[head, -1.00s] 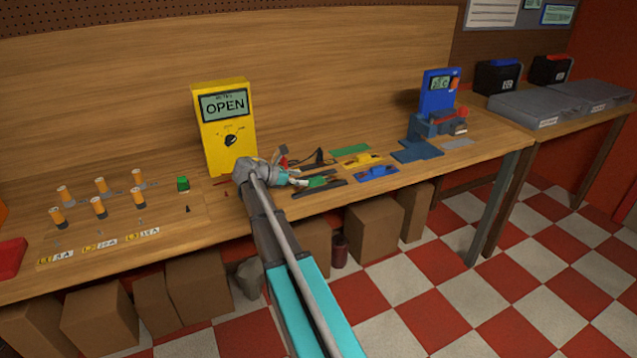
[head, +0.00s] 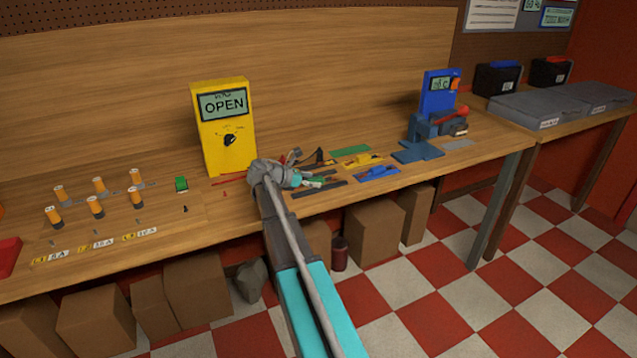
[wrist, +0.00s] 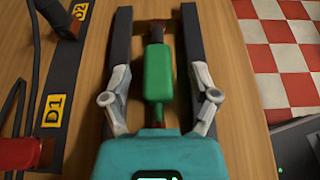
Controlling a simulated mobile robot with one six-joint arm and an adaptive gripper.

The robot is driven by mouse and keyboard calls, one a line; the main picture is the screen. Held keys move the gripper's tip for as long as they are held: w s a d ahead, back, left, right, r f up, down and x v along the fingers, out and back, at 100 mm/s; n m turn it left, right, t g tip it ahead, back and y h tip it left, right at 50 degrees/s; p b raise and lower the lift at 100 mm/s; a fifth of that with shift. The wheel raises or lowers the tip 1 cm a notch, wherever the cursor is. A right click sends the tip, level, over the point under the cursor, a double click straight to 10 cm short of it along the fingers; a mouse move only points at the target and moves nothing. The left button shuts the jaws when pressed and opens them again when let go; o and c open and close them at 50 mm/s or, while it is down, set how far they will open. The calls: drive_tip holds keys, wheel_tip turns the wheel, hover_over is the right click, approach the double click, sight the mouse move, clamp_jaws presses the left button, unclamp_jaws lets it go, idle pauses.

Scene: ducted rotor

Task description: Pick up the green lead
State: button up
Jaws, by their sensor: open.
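The green lead (wrist: 158,75) has a thick green body with a dark narrow end at the top of the wrist view. It lies between two dark bars on the wooden bench. My gripper (wrist: 159,72) is open, with one grey finger on each side of the lead and a visible gap on both sides. In the head view my gripper (head: 299,180) is low over the bench, just right of the yellow meter. It largely hides the lead there.
The yellow meter (head: 224,128) reads OPEN. A dark bar labelled D1 and D2 (wrist: 55,105) and a red piece (wrist: 20,153) lie left of the gripper. A blue device (head: 438,95) stands to the right. The bench's front edge is close.

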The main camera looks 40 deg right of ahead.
clamp_jaws()
idle(0.3)
drive_tip(key=shift+r, duration=0.2)
wheel_tip(320, 180, up, 2)
drive_tip(key=p, duration=0.2)
drive_tip(key=shift+r+p, duration=0.15)
drive_tip(key=shift+p, duration=0.2)
drive_tip(key=s+d+r+p, duration=0.3)
drive_tip(key=s+r+p, duration=0.7)
drive_tip(key=s, duration=0.3)
drive_tip(key=shift+s+r, duration=0.15)
drive_tip(key=shift+s, duration=0.15)
